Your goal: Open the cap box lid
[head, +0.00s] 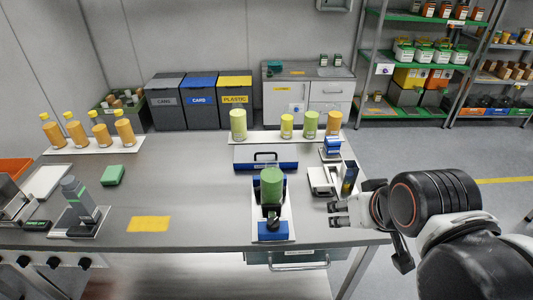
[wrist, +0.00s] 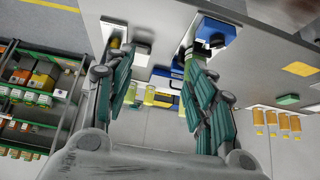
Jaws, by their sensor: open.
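A low blue box with a grey top and a black handle (head: 265,158) lies at the back middle of the table; I take it as the cap box, and its lid looks shut. In the wrist view the blue box (wrist: 163,80) shows partly between the fingers, small and cut across by other things. My gripper (head: 338,213) is open and empty over the table's right edge, to the right of and nearer than the box, clear of it. The wrist view shows its two green-padded fingers (wrist: 157,65) spread apart.
The piston filler with a green cylinder (head: 271,186) stands between the box and the table's front edge. A small white-and-black device (head: 322,180) stands right of it. Jars stand on a white strip (head: 268,137) behind. Table left of the filler is mostly clear, with a yellow pad (head: 149,223).

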